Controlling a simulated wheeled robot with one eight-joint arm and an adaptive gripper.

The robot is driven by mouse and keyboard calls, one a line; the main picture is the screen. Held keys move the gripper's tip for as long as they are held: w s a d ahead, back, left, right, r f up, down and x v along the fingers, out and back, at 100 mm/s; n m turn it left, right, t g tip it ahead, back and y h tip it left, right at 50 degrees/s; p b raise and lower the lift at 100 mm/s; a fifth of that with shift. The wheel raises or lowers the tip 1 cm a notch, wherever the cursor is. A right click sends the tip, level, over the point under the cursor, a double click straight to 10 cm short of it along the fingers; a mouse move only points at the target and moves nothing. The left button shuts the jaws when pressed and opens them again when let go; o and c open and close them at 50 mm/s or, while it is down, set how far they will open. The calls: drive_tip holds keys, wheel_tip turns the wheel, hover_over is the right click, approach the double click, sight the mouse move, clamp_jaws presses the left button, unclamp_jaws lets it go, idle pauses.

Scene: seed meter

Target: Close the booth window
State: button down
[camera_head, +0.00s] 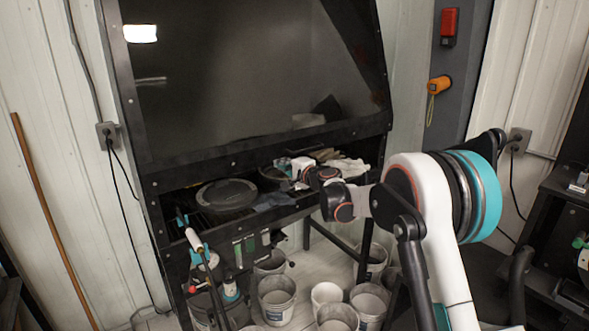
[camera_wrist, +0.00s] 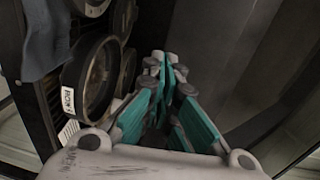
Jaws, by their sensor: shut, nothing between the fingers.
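The booth window (camera_head: 250,80) is a large dark glass pane in a black frame, in the upper middle of the head view. A gap opens below its lower bar (camera_head: 270,147), showing the booth's inside. My gripper (camera_head: 300,168) is at this gap, partly hidden by my own wrist. In the wrist view my gripper (camera_wrist: 165,68) has its teal fingers shut with nothing between them. A dark smooth panel (camera_wrist: 225,60) lies right of the fingers; I cannot tell whether it is the window. No clear contact shows.
A round dark lid or sieve (camera_head: 226,194) lies in the booth, left of my gripper. A round labelled container (camera_wrist: 92,78) is close to the fingers. Several buckets (camera_head: 277,297) stand below. A hose-like tool (camera_head: 193,238) hangs at the front left.

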drive_tip(key=x, duration=0.3)
drive_tip(key=shift+w+a+f, duration=0.1)
drive_tip(key=shift+a+f, duration=0.05)
drive_tip(key=shift+f, duration=0.25)
drive_tip(key=shift+w+r+b, duration=0.1)
drive_tip(key=shift+r+b, duration=0.2)
drive_tip(key=shift+a+r, duration=0.1)
drive_tip(key=shift+a, duration=0.05)
